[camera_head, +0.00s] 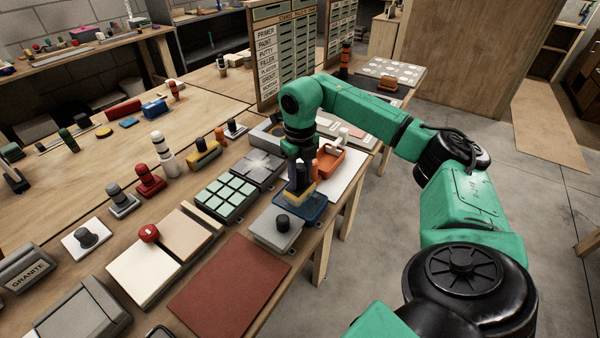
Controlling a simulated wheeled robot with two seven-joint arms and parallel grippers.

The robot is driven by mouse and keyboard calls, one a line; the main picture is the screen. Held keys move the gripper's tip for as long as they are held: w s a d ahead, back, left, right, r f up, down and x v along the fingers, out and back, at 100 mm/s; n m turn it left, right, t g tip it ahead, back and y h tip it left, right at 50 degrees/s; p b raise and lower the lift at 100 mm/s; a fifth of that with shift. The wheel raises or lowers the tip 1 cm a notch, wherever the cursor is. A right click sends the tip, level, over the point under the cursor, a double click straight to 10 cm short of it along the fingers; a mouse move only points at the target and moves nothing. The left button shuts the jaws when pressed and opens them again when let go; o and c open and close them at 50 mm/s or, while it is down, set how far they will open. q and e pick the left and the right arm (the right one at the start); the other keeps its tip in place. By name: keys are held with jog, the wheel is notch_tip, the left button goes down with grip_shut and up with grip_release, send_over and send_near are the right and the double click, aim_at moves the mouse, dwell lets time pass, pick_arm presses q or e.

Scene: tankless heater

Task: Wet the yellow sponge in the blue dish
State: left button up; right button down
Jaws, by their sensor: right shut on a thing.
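My right gripper (299,182) points down at the front right part of the workbench. It is shut on the yellow sponge (296,198), which shows as a small yellow block under the fingers. The blue dish (315,210) lies directly below and around the sponge in the picture. I cannot tell whether the sponge touches the dish's bottom. Water in the dish cannot be made out, and the gripper hides part of it. My left gripper is not in view.
A grey plate with a black knob (277,229) stands close in front of the dish. An orange tray (329,160) is just behind. A green-tiled block (225,198) and a reddish-brown board (229,287) lie to the left. Open floor (372,240) lies right of the bench.

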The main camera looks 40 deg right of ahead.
aim_at(300, 166)
notch_tip(300, 166, up, 6)
jog(key=p, duration=0.4)
jog(key=shift+p, duration=0.4)
jog(key=shift+f, duration=0.1)
